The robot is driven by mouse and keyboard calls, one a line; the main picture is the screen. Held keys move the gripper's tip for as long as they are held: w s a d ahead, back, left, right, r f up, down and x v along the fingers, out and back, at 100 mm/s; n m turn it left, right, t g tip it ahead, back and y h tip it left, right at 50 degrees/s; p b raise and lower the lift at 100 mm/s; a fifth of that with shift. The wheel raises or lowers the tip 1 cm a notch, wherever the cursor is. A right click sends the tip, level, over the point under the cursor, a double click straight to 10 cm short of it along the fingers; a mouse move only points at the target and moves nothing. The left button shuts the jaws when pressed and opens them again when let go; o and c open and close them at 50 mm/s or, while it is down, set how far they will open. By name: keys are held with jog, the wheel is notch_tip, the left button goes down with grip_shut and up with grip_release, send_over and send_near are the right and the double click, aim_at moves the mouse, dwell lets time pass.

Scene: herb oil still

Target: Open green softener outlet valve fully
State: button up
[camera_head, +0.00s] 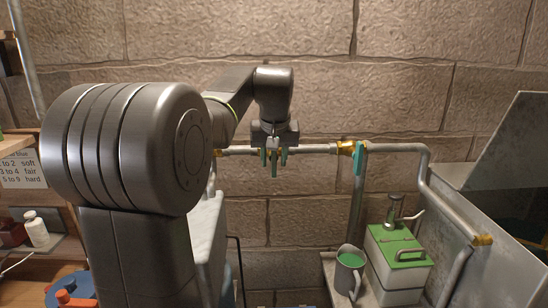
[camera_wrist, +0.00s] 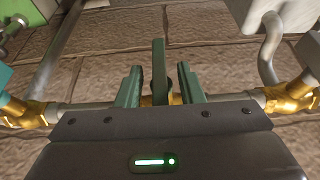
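A green valve lever (camera_wrist: 158,62) stands between the two green fingers of my gripper (camera_wrist: 160,88) in the wrist view. A narrow gap shows on each side of it, so the gripper is open around the lever. In the head view my gripper (camera_head: 274,157) is at the horizontal pipe, and the lever (camera_head: 274,170) hangs down between its fingers. The lever's valve body is mostly hidden by the gripper.
The grey pipe (camera_head: 400,148) runs along the stone wall and bends down at the right. A green-lidded box (camera_head: 400,262) and a mug of green liquid (camera_head: 348,272) stand below right. A metal tank (camera_head: 505,200) is at far right. A shelf with a hardness card (camera_head: 20,170) is at left.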

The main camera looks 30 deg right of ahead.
grip_shut()
